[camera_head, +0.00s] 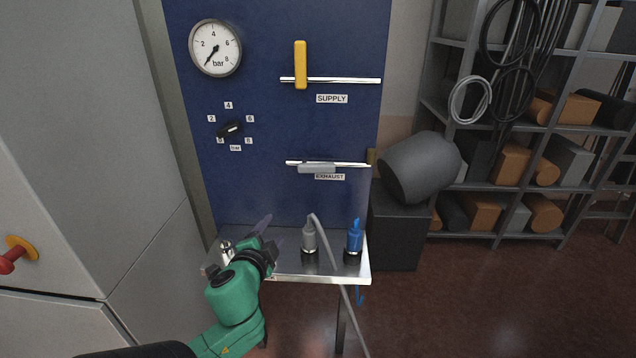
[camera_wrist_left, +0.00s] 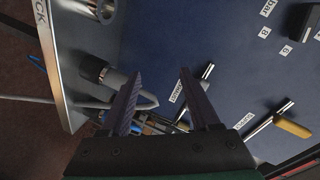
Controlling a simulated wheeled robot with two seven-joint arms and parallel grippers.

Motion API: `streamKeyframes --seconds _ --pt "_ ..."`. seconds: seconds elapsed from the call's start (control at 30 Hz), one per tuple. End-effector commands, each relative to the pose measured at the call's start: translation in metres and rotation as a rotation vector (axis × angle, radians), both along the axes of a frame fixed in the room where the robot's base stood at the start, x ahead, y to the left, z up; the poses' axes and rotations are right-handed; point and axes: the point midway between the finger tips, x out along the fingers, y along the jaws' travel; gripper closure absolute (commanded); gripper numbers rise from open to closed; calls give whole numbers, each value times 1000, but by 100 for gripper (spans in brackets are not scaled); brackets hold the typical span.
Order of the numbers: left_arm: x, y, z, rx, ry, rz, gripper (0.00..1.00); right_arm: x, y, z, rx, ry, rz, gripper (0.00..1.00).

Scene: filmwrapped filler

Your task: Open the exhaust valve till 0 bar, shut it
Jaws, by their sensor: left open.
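The exhaust valve's grey handle (camera_head: 317,168) lies level along its pipe (camera_head: 352,165), just above the EXHAUST label (camera_head: 329,177) on the blue panel. The round pressure gauge (camera_head: 216,48) at the panel's upper left has its needle pointing down-left, near the zero end. My left gripper (camera_head: 271,230) is open and empty, below and left of the exhaust handle and apart from it. In the left wrist view the open fingers (camera_wrist_left: 160,75) point toward the panel, with the EXHAUST label (camera_wrist_left: 176,92) between them; the exhaust handle is largely hidden there. My right gripper is not in view.
The yellow supply handle (camera_head: 300,65) stands upright across its pipe. A black dial knob (camera_head: 231,130) sits at left. A grey fitting with a hose (camera_head: 309,240) and a blue fitting (camera_head: 354,238) stand on the metal shelf (camera_head: 288,273). A cabinet (camera_head: 90,130) stands at left.

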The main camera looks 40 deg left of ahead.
Motion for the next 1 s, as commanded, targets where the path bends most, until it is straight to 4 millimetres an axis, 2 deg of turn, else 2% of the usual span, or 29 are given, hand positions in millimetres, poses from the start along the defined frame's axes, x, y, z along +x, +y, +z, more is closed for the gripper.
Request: streamKeyframes --seconds 0.03,0.1,0.2,0.37,0.6,0.8,1.0 --pt "10 -1 28 142 -36 -86 38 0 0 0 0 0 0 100" --pt "22 -12 60 318 -72 -213 38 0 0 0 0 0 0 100" --pt "31 -28 80 459 -88 -327 38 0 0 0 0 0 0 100" --pt "47 -28 85 483 -94 -351 38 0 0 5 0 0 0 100" --pt "106 -12 87 483 -94 -347 38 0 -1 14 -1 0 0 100" --pt "147 0 87 482 -94 -342 38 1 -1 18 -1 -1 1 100" --pt "169 6 85 476 -93 -343 38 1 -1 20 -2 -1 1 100"
